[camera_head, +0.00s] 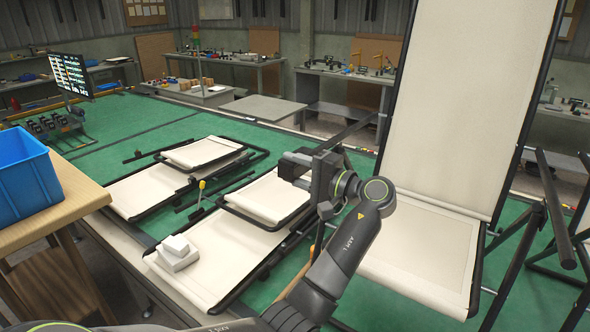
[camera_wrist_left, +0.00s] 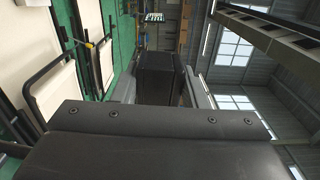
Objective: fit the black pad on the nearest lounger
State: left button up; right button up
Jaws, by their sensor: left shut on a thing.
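My left gripper (camera_head: 296,166) is raised in the middle of the head view, its jaws pointing left. In the left wrist view its grey fingers (camera_wrist_left: 162,90) are shut on the black pad (camera_wrist_left: 157,72), a dark block between them. In the head view I cannot make the pad out clearly from the gripper. The nearest lounger (camera_head: 420,250) stands at the right, with a cream seat, a tall upright cream back and dark tube frame. The gripper is left of its back, near a dark bar of its left side. My right gripper is not in view.
Folded cream loungers (camera_head: 262,235) lie flat on the green bench (camera_head: 110,147) to the left, with a small white block (camera_head: 178,252) on one. A blue crate (camera_head: 25,180) stands on a wooden table (camera_head: 80,190) at the far left. Dark frame tubes stick out at the right.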

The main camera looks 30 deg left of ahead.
pick_arm(q)
jog(key=o, duration=1.1)
jog(key=shift+o, duration=0.2)
jog(key=s+d+b, duration=0.1)
jog(key=d+b, duration=0.6)
jog(key=d, duration=1)
jog(key=shift+s+d+b, duration=0.2)
jog(key=shift+b, duration=0.15)
